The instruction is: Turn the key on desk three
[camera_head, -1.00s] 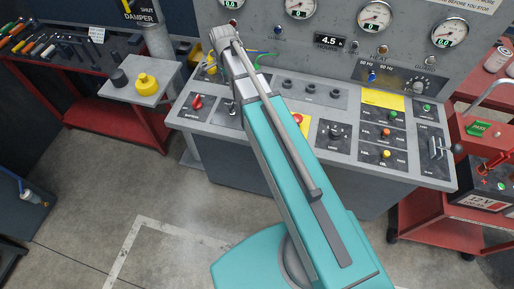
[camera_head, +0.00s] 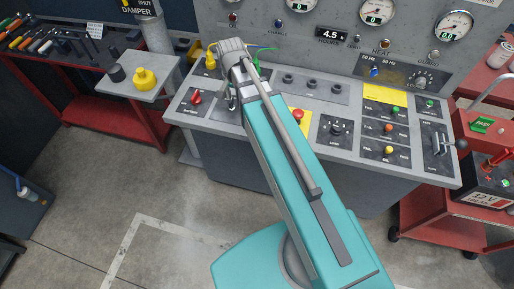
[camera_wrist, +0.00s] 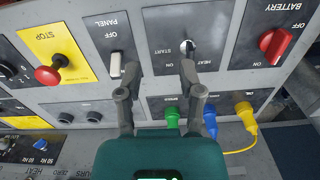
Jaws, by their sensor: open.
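The key (camera_wrist: 187,47) is a small metal key in a dark panel marked OFF, ON, HEAT and START, seen in the wrist view. It sits on the grey sloped desk (camera_head: 208,122), whose key panel is mostly hidden behind my arm in the head view. My gripper (camera_wrist: 160,68) is open and empty, with its two fingers apart over the desk. The right fingertip appears close to the key in the picture, while the left one is nearer the PANEL switch. I cannot tell whether it touches anything.
The red BATTERY knob (camera_wrist: 276,43) is right of the key, the white PANEL switch (camera_wrist: 117,64) left. A red stop button (camera_wrist: 48,74) on a yellow plate is farther left. Green (camera_wrist: 172,118), blue (camera_wrist: 210,122) and yellow (camera_wrist: 246,117) plugs sit below the key panel.

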